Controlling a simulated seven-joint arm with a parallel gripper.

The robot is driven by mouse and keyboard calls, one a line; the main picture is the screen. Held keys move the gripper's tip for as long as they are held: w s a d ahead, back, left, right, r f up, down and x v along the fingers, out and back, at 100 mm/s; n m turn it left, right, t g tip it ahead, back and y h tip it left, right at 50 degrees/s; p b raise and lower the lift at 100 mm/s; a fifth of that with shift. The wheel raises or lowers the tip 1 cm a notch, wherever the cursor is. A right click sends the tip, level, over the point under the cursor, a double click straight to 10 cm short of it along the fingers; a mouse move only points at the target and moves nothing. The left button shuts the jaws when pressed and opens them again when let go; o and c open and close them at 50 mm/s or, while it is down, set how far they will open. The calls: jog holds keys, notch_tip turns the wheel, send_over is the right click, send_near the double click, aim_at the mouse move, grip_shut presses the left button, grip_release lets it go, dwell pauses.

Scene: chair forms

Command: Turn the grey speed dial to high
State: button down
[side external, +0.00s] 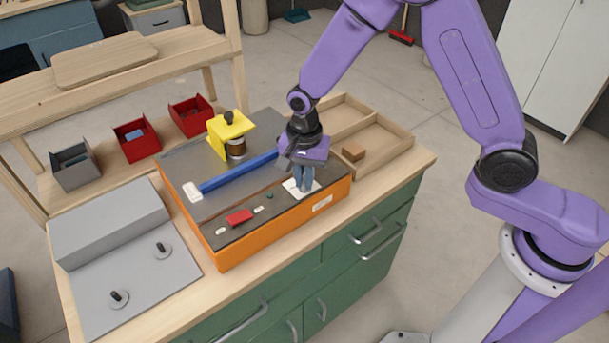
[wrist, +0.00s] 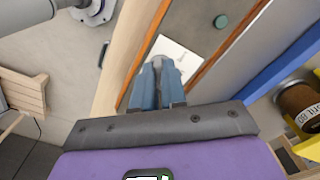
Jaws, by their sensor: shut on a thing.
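My gripper (side external: 304,186) points down at the white plate (side external: 314,187) near the right front corner of the orange machine (side external: 290,222). Its blue-grey fingers are closed together on the grey speed dial, which they hide almost wholly. In the wrist view the fingers (wrist: 160,72) stand over the same white plate (wrist: 182,58). Any marks on the plate are too small to read, so I cannot tell the dial's setting.
A red switch (side external: 239,217) and small buttons lie to the left.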

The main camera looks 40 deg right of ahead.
dwell(0.3)
jog(key=c, duration=1.2)
grip_release()
jog(key=shift+r, duration=0.1)
notch_tip(320, 180, up, 17)
jog(key=shift+r, duration=0.15)
jog(key=s+d+f+n, duration=0.1)
jog(key=s+d+n, duration=0.3)
jog(key=s+n, duration=0.3)
jog(key=s+d+f+n, duration=0.1)
jog(key=s+d+n, duration=0.4)
jog(key=s+n, duration=0.3)
jog(key=s+d+f+n, duration=0.1)
jog(key=s+d+n, duration=0.4)
jog(key=s, duration=0.7)
jog(key=shift+n, duration=1.4)
